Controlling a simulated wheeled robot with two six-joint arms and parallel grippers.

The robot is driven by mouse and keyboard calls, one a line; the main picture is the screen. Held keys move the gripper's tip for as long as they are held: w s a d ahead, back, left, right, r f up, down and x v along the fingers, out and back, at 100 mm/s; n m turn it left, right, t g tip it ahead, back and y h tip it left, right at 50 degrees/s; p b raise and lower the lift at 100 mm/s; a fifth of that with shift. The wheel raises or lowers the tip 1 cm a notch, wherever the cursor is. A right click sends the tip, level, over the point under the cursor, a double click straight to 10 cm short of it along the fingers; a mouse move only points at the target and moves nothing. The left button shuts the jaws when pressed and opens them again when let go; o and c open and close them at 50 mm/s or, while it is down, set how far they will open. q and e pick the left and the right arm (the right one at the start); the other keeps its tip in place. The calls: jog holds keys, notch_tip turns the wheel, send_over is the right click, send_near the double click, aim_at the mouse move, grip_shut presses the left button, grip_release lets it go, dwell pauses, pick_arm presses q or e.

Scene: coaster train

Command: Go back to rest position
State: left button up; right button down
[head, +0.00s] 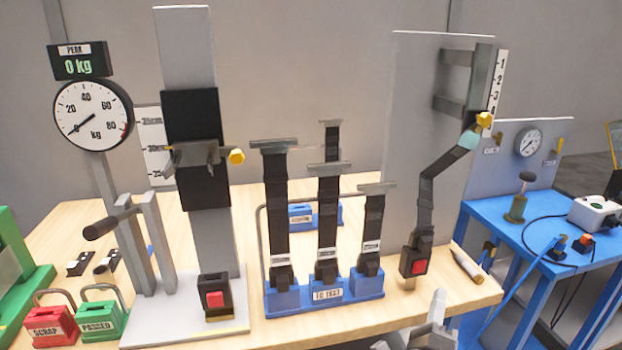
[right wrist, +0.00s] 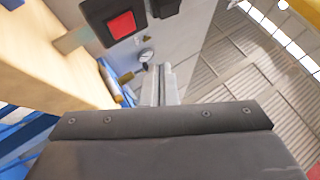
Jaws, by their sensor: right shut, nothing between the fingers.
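My right gripper (head: 432,334) shows at the bottom of the head view, low in front of the table's front edge. It is shut and empty. In the right wrist view its closed fingers (right wrist: 158,88) point toward the table side, apart from the buckle. A black buckle with a red button (head: 415,262) hangs at the table's front right, below a strap (head: 428,195) that runs up to a yellow knob on the grey panel. The buckle also shows in the right wrist view (right wrist: 120,24). My left gripper is not in view.
A blue rack (head: 328,294) with several upright straps stands mid-table. A test stand with a gauge (head: 92,115) reading near zero is at left. Red (head: 50,326) and green (head: 101,319) padlock-shaped boxes sit front left. A blue side table (head: 545,222) stands at right. A marker (head: 467,266) lies near the edge.

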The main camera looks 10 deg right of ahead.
jog(key=s+a+f+n+g+y, duration=0.25)
jog(key=a+f+n+y, duration=0.2)
jog(key=n+y, duration=0.5)
jog(key=s+a+f+n+g+y, duration=0.1)
jog(key=s+a+f+n+y, duration=0.4)
jog(key=n, duration=0.7)
jog(key=s+d+f+n+g+h, duration=0.1)
jog(key=s+d+f+n+g, duration=0.2)
jog(key=s, duration=0.4)
jog(key=s+d+f+n+g+h, duration=0.1)
jog(key=s+d+f+g, duration=0.2)
jog(key=s+g, duration=0.3)
jog(key=s+d+f+n+g+h, duration=0.2)
jog(key=s+g, duration=0.1)
jog(key=s, duration=0.5)
notch_tip(320, 180, down, 25)
jog(key=d+g, duration=0.1)
jog(key=d, duration=0.1)
jog(key=s+a+f+g+y, duration=0.1)
jog(key=s+f, duration=1.3)
jog(key=f, duration=0.2)
jog(key=shift+s+a, duration=0.3)
jog(key=shift+a, duration=0.05)
